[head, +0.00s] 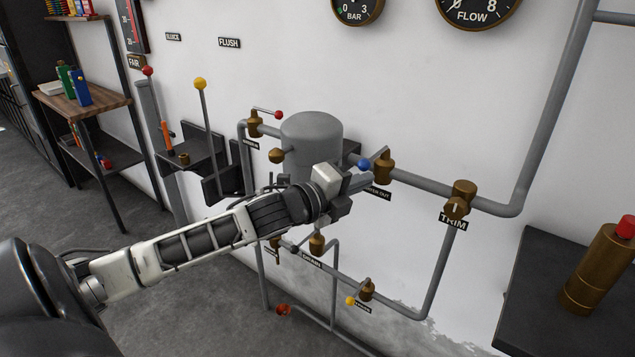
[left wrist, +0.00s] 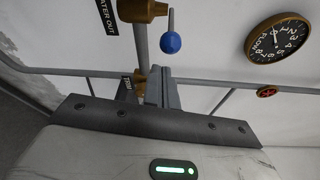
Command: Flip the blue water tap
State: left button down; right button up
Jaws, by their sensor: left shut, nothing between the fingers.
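The blue water tap has a blue ball knob (head: 364,163) on a short lever, beside a brass valve body (head: 384,166) on the grey pipe to the right of the tank. In the left wrist view the blue knob (left wrist: 170,43) shows on its grey lever, next to the brass body (left wrist: 142,10) and a label ending "ATER OUT". My left gripper (head: 364,182) is shut and empty, just below the blue knob in the head view. Its shut fingers (left wrist: 160,88) point towards the pipes; contact with the knob cannot be told. My right gripper is not in view.
A grey tank (head: 312,140) stands behind my left gripper. A red-knobbed tap (head: 278,115), a yellow-knobbed tap (head: 351,300) and a trim valve (head: 459,199) are around it on the pipes. A dark table (head: 540,290) with a brass bottle is at right.

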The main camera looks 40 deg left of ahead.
pick_arm(q)
jog(key=s+a, duration=0.5)
jog(key=s, duration=0.2)
jog(key=shift+a+r+b, duration=0.15)
jog(key=shift+r+b, duration=0.05)
jog(key=shift+b, duration=0.1)
jog(key=shift+s+f, duration=0.1)
jog(key=s+d+f+n+g+y, duration=0.1)
jog(key=s+d+f+n, duration=0.25)
jog(key=f, duration=0.25)
jog(key=s+d+f+n+g, duration=0.1)
jog(key=s+d+f+n, duration=0.1)
jog(key=f+n, duration=0.4)
jog(key=s+d+f+n+g+y, duration=0.1)
jog(key=s+d+f+n+g, duration=0.15)
jog(key=f, duration=0.45)
jog(key=s+d+f+n+g, duration=0.1)
jog(key=s+d+f+n, duration=0.2)
jog(key=d, duration=0.4)
jog(key=s+d+f+n+g+h, duration=0.1)
jog(key=s+d+f+n, duration=0.3)
jog(key=d, duration=0.3)
jog(key=shift+s+d+n, duration=0.3)
jog(key=shift+s+n, duration=0.05)
jog(key=shift+n, duration=0.15)
